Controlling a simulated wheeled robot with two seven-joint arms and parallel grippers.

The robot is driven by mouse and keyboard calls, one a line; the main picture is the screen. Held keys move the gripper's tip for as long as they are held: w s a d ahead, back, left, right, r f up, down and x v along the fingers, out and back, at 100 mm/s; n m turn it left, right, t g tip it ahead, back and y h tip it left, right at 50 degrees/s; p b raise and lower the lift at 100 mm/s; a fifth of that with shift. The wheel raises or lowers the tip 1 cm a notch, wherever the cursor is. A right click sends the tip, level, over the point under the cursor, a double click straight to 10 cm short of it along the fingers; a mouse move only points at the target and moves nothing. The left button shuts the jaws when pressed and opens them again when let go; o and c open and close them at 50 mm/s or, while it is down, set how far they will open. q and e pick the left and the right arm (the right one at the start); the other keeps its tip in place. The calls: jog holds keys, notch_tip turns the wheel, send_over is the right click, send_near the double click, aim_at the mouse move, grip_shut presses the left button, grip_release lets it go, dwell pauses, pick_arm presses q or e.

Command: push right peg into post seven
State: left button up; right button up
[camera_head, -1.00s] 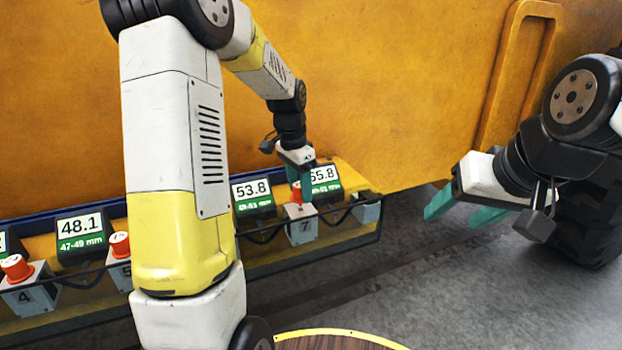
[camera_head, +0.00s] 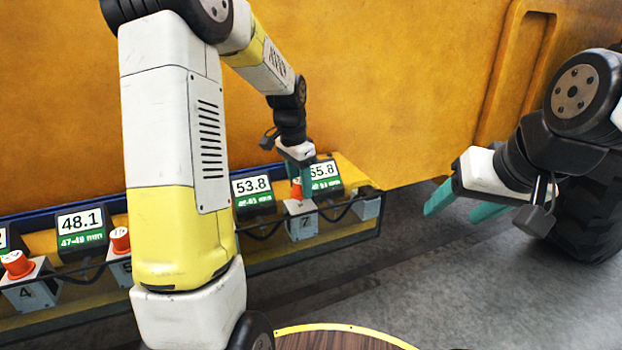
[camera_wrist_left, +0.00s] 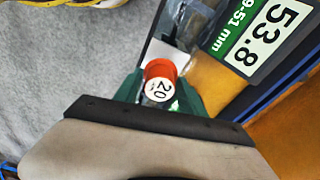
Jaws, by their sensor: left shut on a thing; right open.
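Post seven (camera_head: 303,228) is a pale grey block marked 7 on the yellow ledge. An orange-red peg (camera_head: 297,187) stands at its top, largely covered by my gripper. My left gripper (camera_head: 301,192) points down over post seven and is shut on this peg. In the left wrist view the peg (camera_wrist_left: 160,82) shows its orange side and a white end marked 20, between the green fingers. How deep the peg sits in the post cannot be told. My right gripper (camera_head: 456,205) is open and empty at the right, well away from the posts.
Displays reading 53.8 (camera_head: 252,190), 55.8 (camera_head: 324,178) and 48.1 (camera_head: 81,228) stand behind the posts. Post four (camera_head: 30,292) holds an orange peg at the left. Black cables and a dark rail run along the ledge.

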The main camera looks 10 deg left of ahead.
aim_at(300, 194)
pick_arm(q)
jog(key=shift+f, duration=1.65)
jog(key=o, duration=1.5)
jog(key=shift+c, duration=0.2)
jog(key=r, duration=0.7)
jog(key=shift+s+a+r, duration=0.15)
jog(key=shift+s+a, duration=0.15)
jog(key=shift+a, duration=0.05)
jog(key=shift+r, duration=0.2)
